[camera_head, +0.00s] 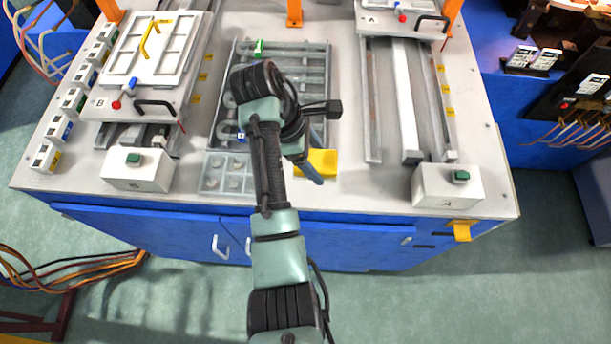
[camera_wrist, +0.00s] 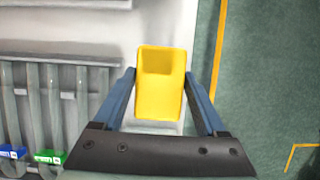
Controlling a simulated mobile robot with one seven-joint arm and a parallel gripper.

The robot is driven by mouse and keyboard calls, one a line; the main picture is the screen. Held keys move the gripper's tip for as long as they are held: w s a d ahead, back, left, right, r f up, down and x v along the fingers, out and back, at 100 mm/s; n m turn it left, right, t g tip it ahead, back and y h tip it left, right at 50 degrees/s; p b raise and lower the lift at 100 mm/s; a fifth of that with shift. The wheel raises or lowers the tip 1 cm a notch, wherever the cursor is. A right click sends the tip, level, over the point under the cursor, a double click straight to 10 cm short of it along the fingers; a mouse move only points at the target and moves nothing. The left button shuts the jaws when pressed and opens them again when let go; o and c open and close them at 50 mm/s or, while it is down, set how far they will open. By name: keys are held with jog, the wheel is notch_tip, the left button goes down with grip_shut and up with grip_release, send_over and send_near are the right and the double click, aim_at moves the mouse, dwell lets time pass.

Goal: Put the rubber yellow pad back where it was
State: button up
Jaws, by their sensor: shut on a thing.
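The yellow rubber pad (camera_head: 323,162) is in my gripper (camera_head: 315,168), over the front middle of the white table, just right of the tray's front end. In the wrist view the pad (camera_wrist: 160,92) sits between the two blue fingers of my gripper (camera_wrist: 160,78), one finger on each side. It has a shallow recess at its far end. My gripper is shut on it. I cannot tell whether the pad touches the table. My arm hides part of the tray and the area left of the pad.
A grey slotted tray (camera_head: 318,62) lies behind the pad, with a green piece (camera_head: 258,47) on it. Station B's white box (camera_head: 138,170) stands left, and station A's box (camera_head: 447,187) stands right. Bare tabletop (camera_head: 370,195) lies right of the pad, near the front edge.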

jog(key=f, duration=0.2)
jog(key=shift+w+d+f, duration=0.1)
jog(key=shift+d+f, duration=0.1)
jog(key=shift+f, duration=0.1)
jog(key=shift+a+f+p, duration=0.1)
jog(key=shift+f+p, duration=0.2)
jog(key=shift+f, duration=1.95)
jog(key=shift+f, duration=0.15)
jog(key=o, duration=1.2)
jog(key=shift+o, duration=0.2)
jog(key=v, duration=1.2)
jog(key=shift+r, duration=0.25)
